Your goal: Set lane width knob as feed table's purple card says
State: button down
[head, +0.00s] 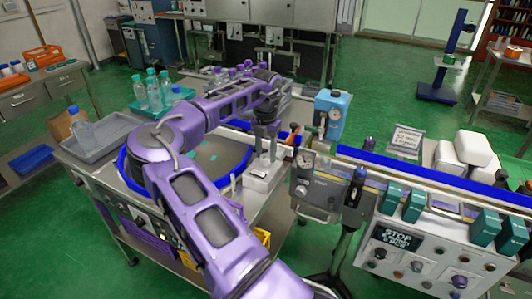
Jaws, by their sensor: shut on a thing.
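My gripper (265,150) is at the end of my purple arm, pointing down over a small pale grey block (262,184) at the right side of the feed table (126,186). It is shut on what seems to be the lane width knob, which the fingers largely hide; its setting cannot be read. The feed table has a round dark top with a blue rim, partly covered by my arm. I cannot make out a purple card on it.
Clear bottles (153,90) stand behind the table. A grey tray (97,137) is at left.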

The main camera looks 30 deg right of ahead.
aim_at(266, 156)
jog(key=shift+c, duration=1.9)
grip_release()
jog(key=shift+r, duration=0.1)
notch_tip(266, 156, up, 12)
